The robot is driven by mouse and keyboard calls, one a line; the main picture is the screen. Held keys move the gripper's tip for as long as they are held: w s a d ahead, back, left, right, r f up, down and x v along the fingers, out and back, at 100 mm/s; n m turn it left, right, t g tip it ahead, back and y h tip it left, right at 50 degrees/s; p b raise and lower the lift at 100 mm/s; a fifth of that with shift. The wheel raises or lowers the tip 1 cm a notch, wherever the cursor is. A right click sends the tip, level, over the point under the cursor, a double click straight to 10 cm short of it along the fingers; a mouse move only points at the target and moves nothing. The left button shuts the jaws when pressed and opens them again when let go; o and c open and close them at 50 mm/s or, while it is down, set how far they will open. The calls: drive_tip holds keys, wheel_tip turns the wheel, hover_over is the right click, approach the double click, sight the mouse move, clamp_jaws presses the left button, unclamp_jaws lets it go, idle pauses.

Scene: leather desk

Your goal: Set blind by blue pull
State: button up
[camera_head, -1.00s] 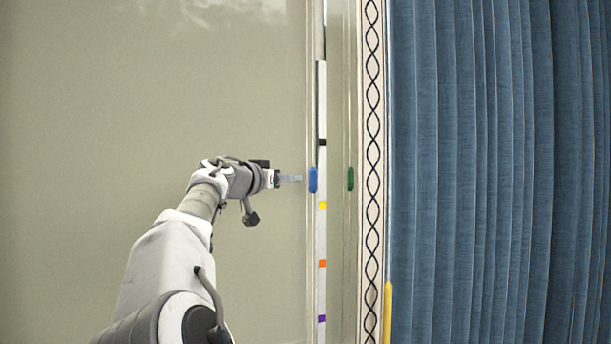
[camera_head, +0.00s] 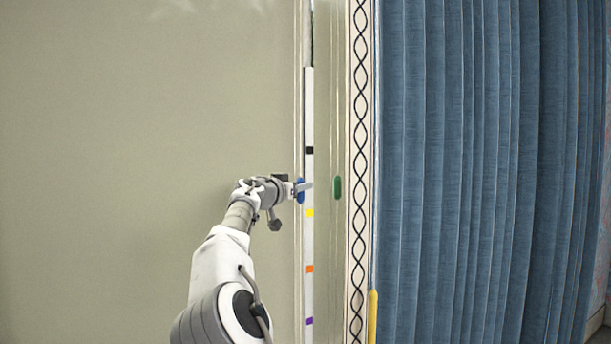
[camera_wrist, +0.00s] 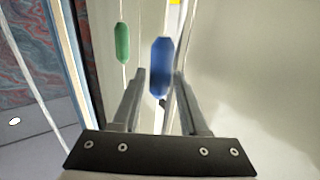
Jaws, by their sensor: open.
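The blue pull (camera_head: 300,190) hangs on a thin cord at the left edge of the marked strip. In the wrist view the blue pull (camera_wrist: 161,68) sits between the two open fingers, nearer the right one; I cannot tell whether either touches it. My gripper (camera_head: 306,187) is open and reaches the pull from the left, its fingers partly covering it. In the wrist view my gripper (camera_wrist: 158,80) has its fingertips around the pull's sides. The blind (camera_head: 130,150) is a plain beige sheet at the left.
A green pull (camera_head: 337,188) hangs just right of the fingertips. A white strip (camera_head: 309,240) carries black, yellow, orange and purple marks. A chain-patterned band (camera_head: 359,200), a yellow bar (camera_head: 372,315) and a blue curtain (camera_head: 470,170) stand further right.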

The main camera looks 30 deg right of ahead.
drive_tip(key=p+x, duration=0.2)
drive_tip(key=x, duration=0.2)
drive_tip(key=shift+s, duration=0.1)
drive_tip(key=shift+c, duration=0.2)
clamp_jaws()
idle(1.3)
